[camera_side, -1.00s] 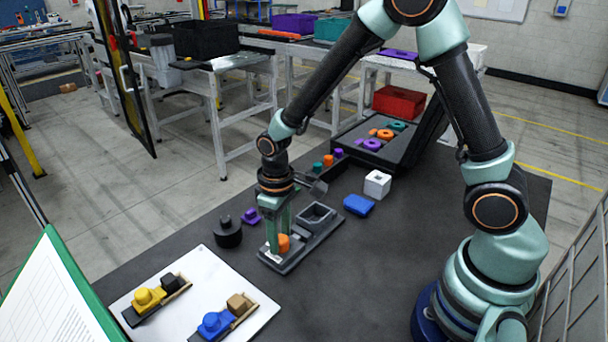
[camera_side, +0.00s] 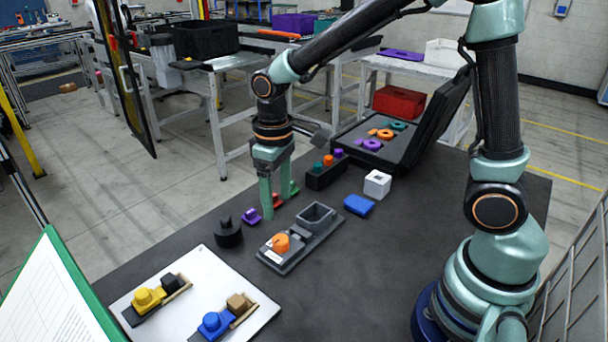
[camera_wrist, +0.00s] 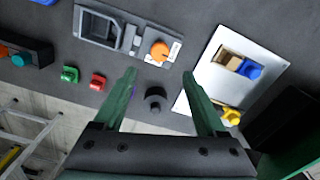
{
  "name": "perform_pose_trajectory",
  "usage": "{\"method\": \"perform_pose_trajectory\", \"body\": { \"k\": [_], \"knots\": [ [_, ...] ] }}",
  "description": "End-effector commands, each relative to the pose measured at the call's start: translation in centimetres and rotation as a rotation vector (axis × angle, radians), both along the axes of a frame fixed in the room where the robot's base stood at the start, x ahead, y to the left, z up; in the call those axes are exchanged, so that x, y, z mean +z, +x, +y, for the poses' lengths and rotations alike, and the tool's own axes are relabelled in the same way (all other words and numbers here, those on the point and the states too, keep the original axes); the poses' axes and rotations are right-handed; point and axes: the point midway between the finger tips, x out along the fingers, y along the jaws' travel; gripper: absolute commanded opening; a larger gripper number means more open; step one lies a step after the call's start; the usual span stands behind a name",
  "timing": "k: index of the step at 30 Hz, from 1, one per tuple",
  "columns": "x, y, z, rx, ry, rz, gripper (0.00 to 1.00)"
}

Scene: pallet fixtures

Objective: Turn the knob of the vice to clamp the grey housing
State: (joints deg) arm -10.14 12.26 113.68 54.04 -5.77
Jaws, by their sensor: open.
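The vice (camera_side: 300,250) is a dark grey fixture on the table with an orange knob (camera_side: 281,243) at its near left end. The knob also shows in the wrist view (camera_wrist: 160,50), beside a white label. The grey housing (camera_side: 316,214), a hollow open-topped box, sits at the vice's other end; in the wrist view it is at the upper left (camera_wrist: 100,28). I cannot tell whether the jaw touches it. My gripper (camera_side: 277,204) points down, open and empty, behind the vice and apart from the knob. Its fingertips (camera_wrist: 159,74) stand wide apart in the wrist view.
A black knobbed cylinder (camera_side: 228,235) and a purple piece (camera_side: 250,216) stand left of my gripper, a red piece (camera_side: 277,201) close by. A white board (camera_side: 205,285) holds two small assemblies. A blue block (camera_side: 358,205) and white cube (camera_side: 377,183) lie right. Front table is clear.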

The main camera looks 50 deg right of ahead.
Motion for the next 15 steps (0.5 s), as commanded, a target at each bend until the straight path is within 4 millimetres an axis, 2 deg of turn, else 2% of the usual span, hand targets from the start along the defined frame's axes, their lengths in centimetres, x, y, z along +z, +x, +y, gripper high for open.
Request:
{"method": "perform_pose_trajectory", "body": {
  "k": [1,6,15],
  "knots": [
    [0.8,0.1,0.0,0.0,0.001,-0.003,0.73],
    [1.9,0.0,0.0,0.0,0.0,-0.001,0.73],
    [2.1,0.0,0.0,0.0,0.0,0.001,0.73]
  ]
}}
